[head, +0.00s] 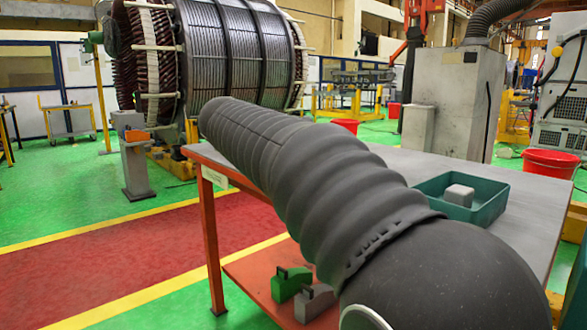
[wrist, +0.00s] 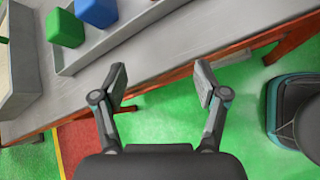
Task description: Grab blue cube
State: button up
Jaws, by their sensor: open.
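The blue cube (wrist: 97,11) is at the top edge of the wrist view and partly cut off. It appears to sit inside a pale grey tray (wrist: 120,42) on the table, beside a green cube (wrist: 66,27). My gripper (wrist: 159,83) is open and empty in the wrist view. Its fingers are spread near the table's edge, below and to the right of the blue cube in the picture, and apart from it. In the head view my arm hides part of the table, and neither the blue cube nor my gripper shows.
The grey table (head: 545,205) has an orange frame. A teal tray (head: 490,214) holding a grey block (head: 459,195) stands on it. A lower shelf holds a green part (head: 290,284) and a grey part (head: 315,302). A red bucket (head: 550,163) is behind. Green floor lies beyond the table edge.

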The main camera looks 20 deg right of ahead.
jog(key=w+r+n+h, duration=0.4)
jog(key=w+r, duration=0.2)
jog(key=w, duration=0.3)
jog(key=shift+g, duration=0.3)
jog(key=b+x, duration=0.1)
jog(key=x, duration=0.7)
jog(key=shift+s+f, duration=0.15)
jog(key=shift+f, duration=0.05)
jog(key=shift+b+x, duration=0.65)
jog(key=shift+x, duration=2.05)
jog(key=shift+s+r, duration=0.1)
jog(key=shift+s, duration=0.1)
jog(key=c, duration=1.3)
